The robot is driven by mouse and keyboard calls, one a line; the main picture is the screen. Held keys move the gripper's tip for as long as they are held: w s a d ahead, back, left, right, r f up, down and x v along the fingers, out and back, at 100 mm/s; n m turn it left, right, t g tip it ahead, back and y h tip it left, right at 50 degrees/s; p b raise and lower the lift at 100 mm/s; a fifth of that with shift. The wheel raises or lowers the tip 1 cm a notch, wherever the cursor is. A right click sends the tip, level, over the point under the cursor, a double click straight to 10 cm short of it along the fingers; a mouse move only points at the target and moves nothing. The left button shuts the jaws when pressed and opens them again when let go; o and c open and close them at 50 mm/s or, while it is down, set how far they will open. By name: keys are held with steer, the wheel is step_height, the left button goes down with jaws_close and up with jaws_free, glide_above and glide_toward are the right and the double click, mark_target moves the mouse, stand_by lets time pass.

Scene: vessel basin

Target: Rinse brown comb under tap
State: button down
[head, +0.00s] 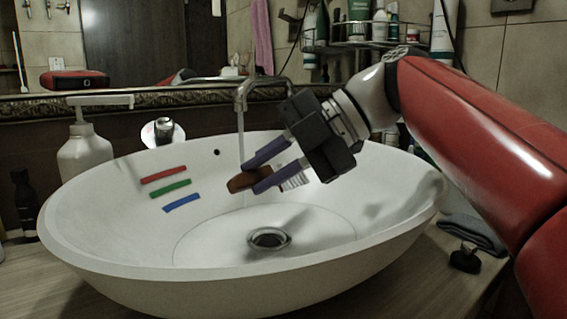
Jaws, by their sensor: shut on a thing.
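The brown comb (240,183) is held over the white basin (75,243). My gripper (250,176) is shut on it, with its two purple fingers on either side of the comb. The tap (241,93) stands behind the basin, and a thin stream of water (241,135) runs down from its spout. The stream meets the comb's upper area near its left part in the picture. The part of the comb between the fingers is partly hidden.
Red (164,174), green (171,188) and blue (181,203) strips show on the basin's left inner wall. The drain (268,238) is below the comb. A white pump bottle (84,150) stands left; a dark cloth (472,234) lies right. A rack of bottles (350,45) is behind.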

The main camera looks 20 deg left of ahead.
steer(key=shift+w+a+f+p, duration=0.35)
steer(key=shift+w+a, duration=0.05)
steer(key=shift+a, duration=1.25)
steer(key=shift+w+a+f+p, duration=0.3)
steer(key=shift+w+a+p, duration=0.1)
steer(key=shift+a, duration=1.25)
steer(key=shift+w+a+f+p, duration=0.3)
steer(key=shift+w+a+f, duration=0.1)
steer(key=shift+a, duration=1.25)
steer(key=shift+w+d, duration=0.1)
steer(key=shift+w+d, duration=0.25)
steer(key=shift+d, duration=0.15)
steer(key=shift+s+a+b, duration=0.1)
steer(key=shift+b, duration=0.2)
steer(key=shift+s+a, duration=0.25)
steer(key=shift+a, duration=0.15)
